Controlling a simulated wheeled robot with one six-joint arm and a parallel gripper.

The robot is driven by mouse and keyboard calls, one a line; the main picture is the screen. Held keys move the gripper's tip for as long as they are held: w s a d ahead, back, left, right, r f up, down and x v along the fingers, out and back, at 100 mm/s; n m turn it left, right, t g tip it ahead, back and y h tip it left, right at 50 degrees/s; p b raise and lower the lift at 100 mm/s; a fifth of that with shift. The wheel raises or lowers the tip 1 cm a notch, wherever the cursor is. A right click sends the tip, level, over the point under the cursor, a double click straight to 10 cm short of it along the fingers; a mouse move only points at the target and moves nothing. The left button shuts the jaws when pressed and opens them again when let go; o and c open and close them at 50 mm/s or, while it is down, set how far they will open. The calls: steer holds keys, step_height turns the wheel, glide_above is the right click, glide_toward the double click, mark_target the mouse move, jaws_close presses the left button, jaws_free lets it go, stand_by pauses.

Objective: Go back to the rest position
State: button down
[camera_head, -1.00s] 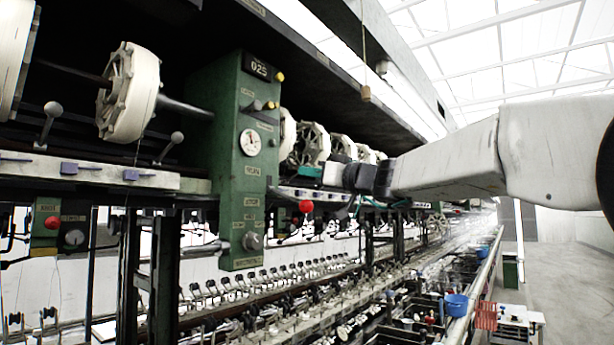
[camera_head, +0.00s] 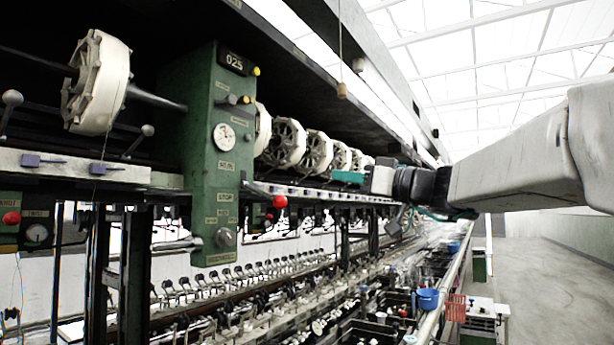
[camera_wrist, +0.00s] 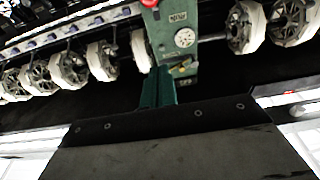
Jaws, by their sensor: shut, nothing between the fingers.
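My arm reaches in from the right in the head view, its grey-white links ending in a dark wrist. My gripper (camera_head: 345,177) is teal and lies in front of the row of white reels (camera_head: 318,152), right of the green control column (camera_head: 222,150). In the wrist view my gripper (camera_wrist: 159,82) shows as teal fingers, closed together with nothing held. They overlap the lower part of a green panel with a dial (camera_wrist: 184,38) in that picture. I cannot tell the gap between fingertips and machine.
A long reeling machine fills the left and middle, with a red knob (camera_head: 279,202) on its rail. Below runs a bench of basins with a blue bucket (camera_head: 428,299). A small white table (camera_head: 482,308) stands at the lower right. Grey floor (camera_head: 545,265) at the right is open.

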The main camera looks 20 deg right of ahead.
stand_by(0.4)
steer(key=s+a+f+m+g+h, duration=0.1)
steer(key=s+a+f+m+g, duration=0.15)
steer(key=f, duration=0.55)
steer(key=s+a+f+m+g+h, duration=0.1)
steer(key=s+f+m+g+h, duration=0.2)
steer(key=f, duration=0.5)
steer(key=s+a+f+m+g, duration=0.2)
steer(key=s+f+g, duration=0.15)
steer(key=f, duration=0.45)
steer(key=s+d+f+g+h, duration=0.1)
steer(key=s+f+g+h, duration=0.5)
steer(key=s+f, duration=1.1)
steer(key=shift+s+d+h, duration=0.15)
steer(key=shift+s+h, duration=0.85)
